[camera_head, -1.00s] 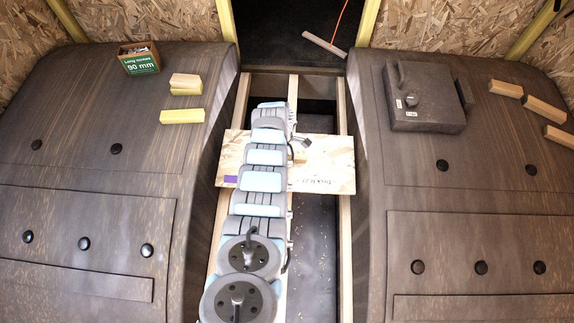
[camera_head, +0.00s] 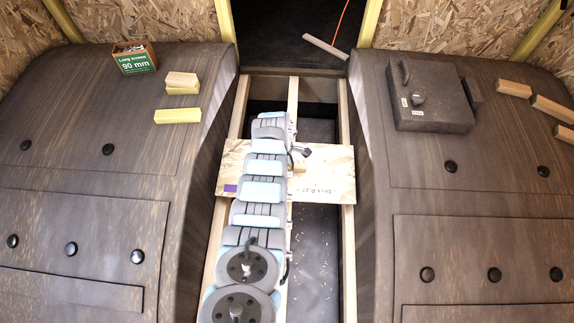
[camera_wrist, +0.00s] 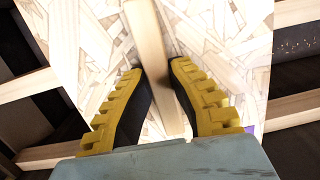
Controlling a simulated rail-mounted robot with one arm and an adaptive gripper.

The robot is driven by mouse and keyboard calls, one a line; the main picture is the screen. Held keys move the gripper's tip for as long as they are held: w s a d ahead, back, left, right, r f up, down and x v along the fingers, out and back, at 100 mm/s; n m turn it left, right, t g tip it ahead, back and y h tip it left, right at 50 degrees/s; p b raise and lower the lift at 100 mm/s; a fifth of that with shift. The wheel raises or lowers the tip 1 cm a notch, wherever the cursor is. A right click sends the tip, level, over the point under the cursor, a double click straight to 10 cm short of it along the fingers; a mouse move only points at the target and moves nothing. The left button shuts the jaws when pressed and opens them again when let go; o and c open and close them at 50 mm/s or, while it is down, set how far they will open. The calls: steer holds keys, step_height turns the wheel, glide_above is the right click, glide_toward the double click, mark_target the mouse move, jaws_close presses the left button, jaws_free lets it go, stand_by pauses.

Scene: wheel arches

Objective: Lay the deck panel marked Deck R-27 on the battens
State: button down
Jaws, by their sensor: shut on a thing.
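The deck panel (camera_head: 325,172), a pale chipboard sheet, spans crosswise over the battens (camera_head: 344,240) in the head view. Upside-down lettering near its front edge appears to read Deck R-27, and a purple patch is at its left. My arm hides part of its middle. In the wrist view, my gripper (camera_wrist: 155,75) has its yellow, black-padded fingers on either side of a wooden bar (camera_wrist: 148,40) on the panel (camera_wrist: 215,40), and is shut on it. Battens (camera_wrist: 40,157) show past the panel's edges. I cannot tell whether the panel touches them.
Dark wheel arches (camera_head: 70,200) flank the gap on both sides. A screw box (camera_head: 135,62) and wood blocks (camera_head: 178,116) sit on the left arch. A dark case (camera_head: 430,110) and more blocks (camera_head: 552,108) sit on the right one. A strip (camera_head: 326,46) lies at the back.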

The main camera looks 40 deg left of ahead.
steer(key=shift+w+f+b, duration=0.1)
steer(key=shift+f+b, duration=4.3)
steer(key=shift+f, duration=0.25)
steer(key=shift+f, duration=0.2)
steer(key=c, duration=1.1)
jaws_free()
steer(key=shift+a, duration=0.1)
steer(key=shift+o, duration=0.2)
